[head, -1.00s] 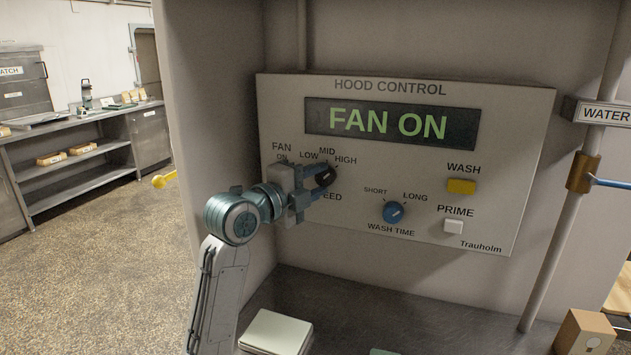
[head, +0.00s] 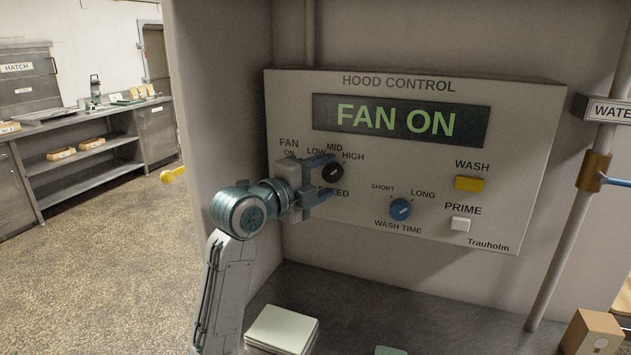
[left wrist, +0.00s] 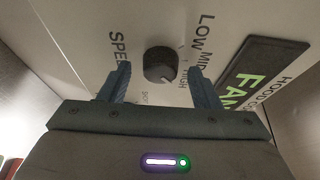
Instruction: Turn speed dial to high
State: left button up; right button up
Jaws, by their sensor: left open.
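The black speed dial (head: 332,172) is on the hood control panel (head: 540,135), below the LOW, MID and HIGH labels. Its pale mark points toward the HIGH side. The dial also shows in the left wrist view (left wrist: 160,62), between the two fingers. My left gripper (head: 322,176) is open, one finger above the dial and one below it, with gaps on both sides in the left wrist view (left wrist: 161,82). The gripper hides part of the SPEED label and the fan control. The display (head: 395,120) reads FAN ON. My right gripper is not in view.
The blue wash time dial (head: 400,209), yellow WASH button (head: 469,184) and white PRIME button (head: 460,224) are to the right on the panel. A pipe (head: 562,240) stands further right. A pale stacked block (head: 283,330) lies on the counter below.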

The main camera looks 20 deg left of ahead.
pick_arm(q)
jog(key=b+v, duration=0.3)
jog(key=v, duration=0.7)
jog(key=shift+s, duration=0.35)
jog(key=shift+a, duration=0.15)
